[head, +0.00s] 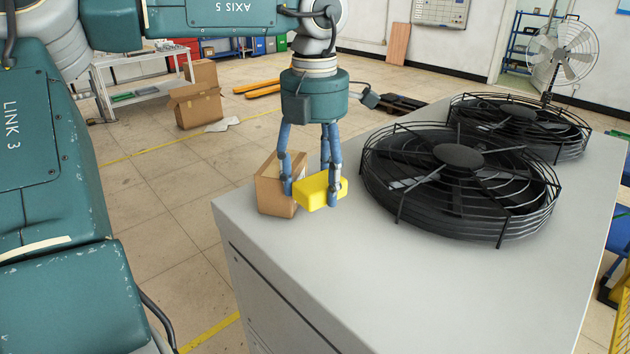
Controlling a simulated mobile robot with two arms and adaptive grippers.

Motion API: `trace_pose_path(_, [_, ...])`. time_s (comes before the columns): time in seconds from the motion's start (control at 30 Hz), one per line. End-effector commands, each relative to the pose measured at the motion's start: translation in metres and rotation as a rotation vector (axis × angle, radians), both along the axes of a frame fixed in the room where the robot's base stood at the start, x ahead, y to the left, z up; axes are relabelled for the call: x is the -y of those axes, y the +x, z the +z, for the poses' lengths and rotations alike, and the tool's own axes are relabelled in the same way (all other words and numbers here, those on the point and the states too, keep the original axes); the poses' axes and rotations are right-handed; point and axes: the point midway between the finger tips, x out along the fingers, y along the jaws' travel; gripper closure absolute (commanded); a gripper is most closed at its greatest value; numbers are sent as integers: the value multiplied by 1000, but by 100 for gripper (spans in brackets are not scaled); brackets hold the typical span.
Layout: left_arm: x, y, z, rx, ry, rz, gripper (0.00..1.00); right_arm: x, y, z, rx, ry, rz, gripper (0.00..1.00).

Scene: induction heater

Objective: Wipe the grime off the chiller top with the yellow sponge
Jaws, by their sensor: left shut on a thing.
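My left gripper (312,194) comes down from above and is shut on the yellow sponge (316,190). Its blue-grey fingers press on the sponge's sides. The sponge is over the left far part of the pale grey chiller top (335,265). I cannot tell whether the sponge touches the surface or hangs slightly above it. No grime shows clearly on the visible part of the top; the sponge and gripper hide a little of it. My right gripper is not in view.
A cardboard box (273,192) stands at the chiller's far left edge, right behind the sponge. Two black caged fans (458,185) rise from the top on the right, close to the gripper. The front of the chiller top is clear.

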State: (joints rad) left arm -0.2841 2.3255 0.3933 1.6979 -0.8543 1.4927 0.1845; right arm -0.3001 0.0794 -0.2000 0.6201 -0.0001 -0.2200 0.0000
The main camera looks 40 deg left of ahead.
Motion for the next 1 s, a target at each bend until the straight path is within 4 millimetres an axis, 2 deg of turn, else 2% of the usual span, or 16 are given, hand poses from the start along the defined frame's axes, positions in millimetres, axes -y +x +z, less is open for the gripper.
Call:
trace_pose_path(0.27, [0,0,0,0,0,0,61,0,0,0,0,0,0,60])
trace_pose_path(0.63, [0,0,30,1,0,1,61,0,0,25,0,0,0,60])
trace_pose_path(1.0, [0,0,29,0,-1,1,61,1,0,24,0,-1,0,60])
